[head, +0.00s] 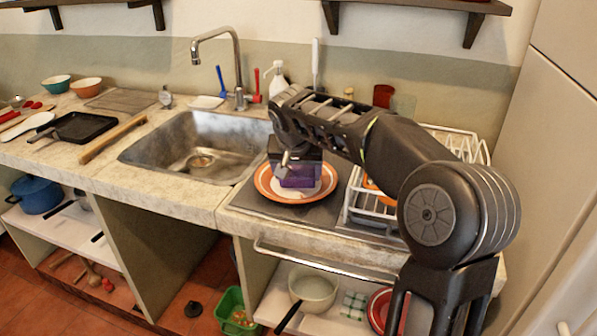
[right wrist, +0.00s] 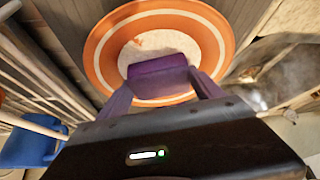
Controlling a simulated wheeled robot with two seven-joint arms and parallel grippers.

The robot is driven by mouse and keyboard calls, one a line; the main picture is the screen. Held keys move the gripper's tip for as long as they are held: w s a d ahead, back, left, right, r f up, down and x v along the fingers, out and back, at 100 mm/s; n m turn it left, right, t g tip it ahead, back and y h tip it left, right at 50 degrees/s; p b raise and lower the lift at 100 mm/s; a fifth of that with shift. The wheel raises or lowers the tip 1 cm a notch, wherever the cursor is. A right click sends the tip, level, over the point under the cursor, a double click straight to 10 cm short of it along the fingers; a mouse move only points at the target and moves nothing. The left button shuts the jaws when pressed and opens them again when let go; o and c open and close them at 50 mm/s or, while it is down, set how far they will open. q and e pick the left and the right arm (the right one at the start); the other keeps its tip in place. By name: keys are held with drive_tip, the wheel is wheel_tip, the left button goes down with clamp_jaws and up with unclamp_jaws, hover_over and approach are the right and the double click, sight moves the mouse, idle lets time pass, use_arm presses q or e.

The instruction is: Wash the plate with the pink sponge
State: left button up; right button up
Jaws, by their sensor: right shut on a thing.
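The plate (head: 262,182) is orange with white rings and lies flat on the counter right of the sink. It also fills the upper middle of the right wrist view (right wrist: 104,52), with a brownish mark on its pale centre. My right gripper (head: 299,176) is over the plate, pointing down. It is shut on the sponge (right wrist: 158,66), a block that looks purple rather than pink here. The sponge sits over the plate's middle; whether it touches the plate cannot be told. My left gripper is in neither view.
A metal sink (head: 185,157) with a tap (head: 237,65) is left of the plate. A white dish rack (head: 357,215) stands close to its right, partly behind my arm. A soap bottle (head: 278,82) stands behind. A black pan (head: 78,127) lies at the far left.

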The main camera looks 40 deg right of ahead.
drive_tip(key=shift+w, duration=0.1)
drive_tip(key=r+p, duration=0.1)
drive_tip(key=r, duration=0.1)
drive_tip(key=r+p, duration=0.4)
drive_tip(key=r, duration=0.1)
drive_tip(key=shift+s+a, duration=0.2)
drive_tip(key=shift+a, duration=0.15)
drive_tip(key=shift+r, duration=0.1)
idle(0.5)
